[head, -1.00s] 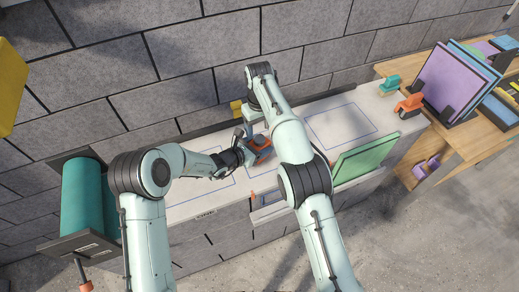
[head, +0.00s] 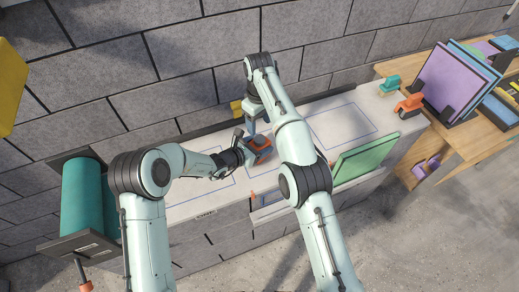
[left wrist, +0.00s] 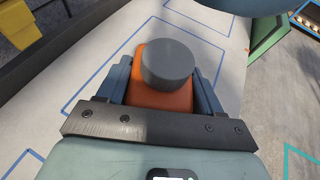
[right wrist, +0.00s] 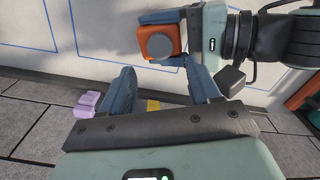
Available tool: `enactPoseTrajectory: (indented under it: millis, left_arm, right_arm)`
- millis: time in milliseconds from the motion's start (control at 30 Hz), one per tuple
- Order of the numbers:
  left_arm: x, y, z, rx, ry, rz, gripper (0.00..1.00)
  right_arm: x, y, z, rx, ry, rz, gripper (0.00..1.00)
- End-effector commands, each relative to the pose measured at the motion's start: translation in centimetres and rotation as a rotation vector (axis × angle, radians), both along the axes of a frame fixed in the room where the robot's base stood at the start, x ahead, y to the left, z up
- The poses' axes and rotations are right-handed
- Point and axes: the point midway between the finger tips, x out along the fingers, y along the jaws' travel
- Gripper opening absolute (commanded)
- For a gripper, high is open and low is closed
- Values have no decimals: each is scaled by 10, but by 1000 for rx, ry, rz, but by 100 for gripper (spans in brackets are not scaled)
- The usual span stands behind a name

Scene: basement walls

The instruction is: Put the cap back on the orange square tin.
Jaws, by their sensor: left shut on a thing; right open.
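The orange square tin (head: 262,146) is held upright over the pale worktop (head: 190,210), between the fingers of my left gripper (left wrist: 160,74). The grey round cap (left wrist: 167,62) sits on top of the tin in the left wrist view. The right wrist view also shows the cap (right wrist: 157,46) over the tin's top face; I cannot tell how firmly it is seated. My left gripper is shut on the tin's sides. My right gripper (right wrist: 162,68) is open and empty, a short way from the tin and cap. In the head view, my right arm partly hides this area.
A green panel (head: 362,158) leans at the worktop's front right, beside an open drawer. An orange object (head: 410,104) and a teal one (head: 389,85) stand at the right end. A yellow object (head: 237,108) lies near the wall. The outlined area right of my right arm is clear.

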Motion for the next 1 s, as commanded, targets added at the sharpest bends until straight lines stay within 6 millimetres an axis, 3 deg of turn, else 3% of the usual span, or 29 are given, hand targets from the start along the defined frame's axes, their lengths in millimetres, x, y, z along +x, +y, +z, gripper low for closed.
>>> enactPoseTrajectory:
  millis: [500,933,1000]
  left_arm:
    - [0,0,1,-1,0,-1,0]
    - [0,0,1,-1,-1,0,0]
    - [0,0,1,-1,-1,0,0]
  right_arm:
    - [-1,0,-66,-1,3,0,62]
    - [0,0,-74,0,0,-1,62]
    - [0,0,-74,0,0,-1,39]
